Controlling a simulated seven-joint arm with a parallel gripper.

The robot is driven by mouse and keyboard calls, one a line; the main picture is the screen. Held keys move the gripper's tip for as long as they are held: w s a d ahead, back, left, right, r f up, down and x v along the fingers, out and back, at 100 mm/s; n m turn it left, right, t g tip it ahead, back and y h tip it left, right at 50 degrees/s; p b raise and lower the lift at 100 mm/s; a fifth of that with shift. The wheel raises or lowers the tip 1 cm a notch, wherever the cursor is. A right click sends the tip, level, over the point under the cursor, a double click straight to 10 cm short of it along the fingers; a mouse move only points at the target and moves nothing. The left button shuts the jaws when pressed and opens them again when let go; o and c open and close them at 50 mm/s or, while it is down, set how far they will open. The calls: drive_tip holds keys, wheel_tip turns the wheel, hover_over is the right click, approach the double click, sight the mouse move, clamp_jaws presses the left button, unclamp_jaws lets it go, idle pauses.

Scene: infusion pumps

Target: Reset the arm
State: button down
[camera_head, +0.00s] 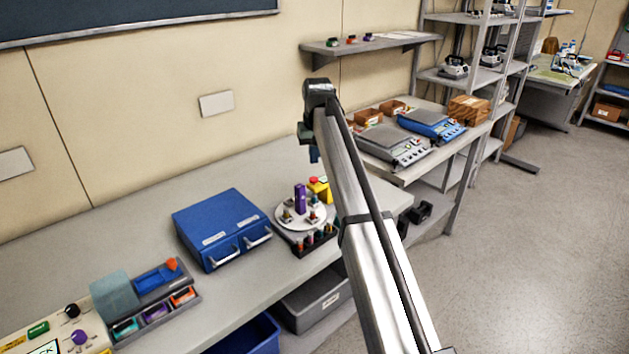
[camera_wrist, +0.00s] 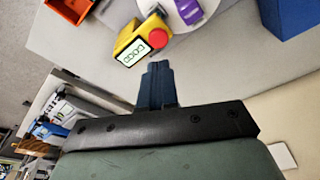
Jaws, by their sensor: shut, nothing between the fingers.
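My gripper (camera_wrist: 157,68) shows in the wrist view as dark blue fingers pressed together, with nothing between them. In the head view the gripper (camera_head: 314,156) hangs at the end of my raised arm, above the back of the workbench. In that picture it is just above and to the right of the round white turntable (camera_head: 288,221). It appears clear of everything around it. The arm hides part of the bench's right end.
A yellow box with a red button (camera_head: 319,188) stands by the turntable, also in the wrist view (camera_wrist: 131,47). A blue case (camera_head: 219,228) is left of it. Scales (camera_head: 393,146) stand on a table to the right. A shelf (camera_head: 370,43) hangs on the wall behind.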

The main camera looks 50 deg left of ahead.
drive_tip(key=shift+r, duration=0.55)
